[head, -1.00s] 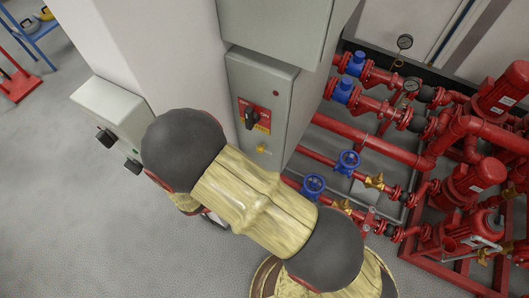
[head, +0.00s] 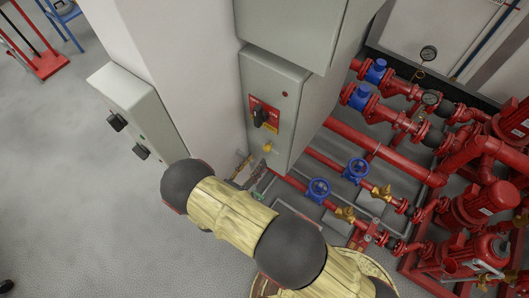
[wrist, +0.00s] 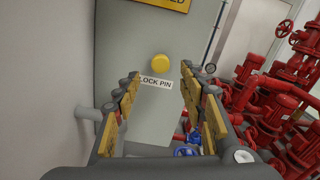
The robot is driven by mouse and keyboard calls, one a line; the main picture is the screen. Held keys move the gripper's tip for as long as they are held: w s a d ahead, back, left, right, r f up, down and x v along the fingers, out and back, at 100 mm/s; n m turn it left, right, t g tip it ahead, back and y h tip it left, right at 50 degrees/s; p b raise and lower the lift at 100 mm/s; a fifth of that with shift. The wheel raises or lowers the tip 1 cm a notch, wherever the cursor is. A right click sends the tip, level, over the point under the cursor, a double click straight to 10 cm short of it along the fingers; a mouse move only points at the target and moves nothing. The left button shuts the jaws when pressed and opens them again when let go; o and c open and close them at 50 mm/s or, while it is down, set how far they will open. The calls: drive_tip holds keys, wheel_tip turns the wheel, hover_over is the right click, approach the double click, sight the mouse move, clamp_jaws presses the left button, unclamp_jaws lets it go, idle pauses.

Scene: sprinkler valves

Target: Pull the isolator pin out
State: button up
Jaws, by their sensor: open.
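The isolator pin shows in the wrist view as a round yellow knob (wrist: 159,61) on a grey panel, just above a white "LOCK PIN" label. In the head view it is a small yellow knob (head: 267,148) low on the grey switch box (head: 283,108), below the black rotary switch (head: 261,115). My gripper (wrist: 160,77) is open and empty in the wrist view. Its fingers stand either side of the label, with the knob a little above the gap between the tips. The fingers are apart from the knob. My arm partly hides the gripper in the head view.
Red pipes (head: 380,150) with blue valve wheels (head: 318,190) and red pumps (head: 480,205) fill the right side. A white pillar (head: 185,70) with a smaller grey box (head: 135,110) stands left of the switch box.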

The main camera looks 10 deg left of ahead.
sight(265, 150)
drive_tip(key=x, duration=0.6)
drive_tip(key=shift+b, duration=0.4)
drive_tip(key=shift+c, duration=1.1)
drive_tip(key=c, duration=0.7)
clamp_jaws()
